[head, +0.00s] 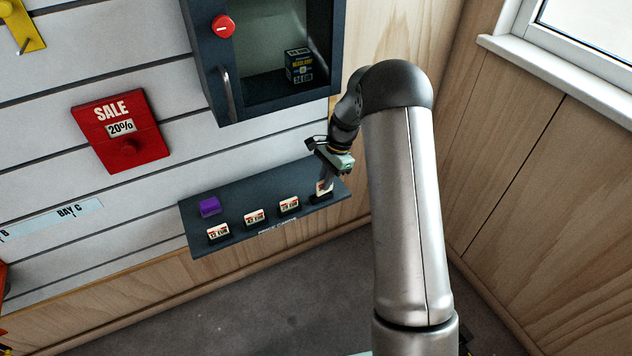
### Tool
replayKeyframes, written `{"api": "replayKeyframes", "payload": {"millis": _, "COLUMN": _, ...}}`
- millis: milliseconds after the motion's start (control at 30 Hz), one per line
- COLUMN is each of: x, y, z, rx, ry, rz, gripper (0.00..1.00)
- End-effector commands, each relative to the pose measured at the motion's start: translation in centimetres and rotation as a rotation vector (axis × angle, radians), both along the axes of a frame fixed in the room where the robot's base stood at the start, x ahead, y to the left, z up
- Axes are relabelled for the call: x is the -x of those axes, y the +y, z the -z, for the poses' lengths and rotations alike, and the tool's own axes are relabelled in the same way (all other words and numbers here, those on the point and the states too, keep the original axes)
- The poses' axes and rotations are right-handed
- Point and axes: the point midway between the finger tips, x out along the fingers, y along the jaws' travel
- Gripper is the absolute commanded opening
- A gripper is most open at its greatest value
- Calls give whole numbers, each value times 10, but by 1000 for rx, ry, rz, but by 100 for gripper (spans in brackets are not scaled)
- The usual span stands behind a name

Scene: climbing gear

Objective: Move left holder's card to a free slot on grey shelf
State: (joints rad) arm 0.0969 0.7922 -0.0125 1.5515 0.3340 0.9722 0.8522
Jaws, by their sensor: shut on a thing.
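The dark grey shelf (225,196) on the slatted wall bears several white price cards in small dark holders along its front edge. The leftmost card (218,232) stands upright, with two more cards, (254,216) and (289,204), to its right. My gripper (326,181) points down at the shelf's right end and is shut on a white card (323,187). This card is at a dark holder (321,197); whether it is fully seated there I cannot tell. The fingers hide part of the card.
A purple block (209,206) lies on the shelf's left part. A dark cabinet (223,86) with a glass front, handle and red knob (223,26) hangs above. A red sale sign (122,131) is on the wall at left. The wood wall is close on the right.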

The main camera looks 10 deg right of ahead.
Motion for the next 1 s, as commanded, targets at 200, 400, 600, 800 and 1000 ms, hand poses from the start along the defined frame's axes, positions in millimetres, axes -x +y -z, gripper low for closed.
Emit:
{"api": "replayKeyframes", "payload": {"millis": 200, "x": -14, "y": 1, "z": -16, "rx": 1, "ry": 1, "rz": 114, "gripper": 0}}
{"api": "replayKeyframes", "payload": {"millis": 400, "x": -15, "y": 1, "z": -14, "rx": 1, "ry": -2, "rz": 118, "gripper": 0}}
{"api": "replayKeyframes", "payload": {"millis": 600, "x": -15, "y": 1, "z": -5, "rx": 2, "ry": -1, "rz": 117, "gripper": 0}}
{"api": "replayKeyframes", "payload": {"millis": 800, "x": -14, "y": 1, "z": 6, "rx": 2, "ry": 1, "rz": 117, "gripper": 0}}
{"api": "replayKeyframes", "payload": {"millis": 1000, "x": -13, "y": 1, "z": 17, "rx": 2, "ry": 3, "rz": 115, "gripper": 0}}
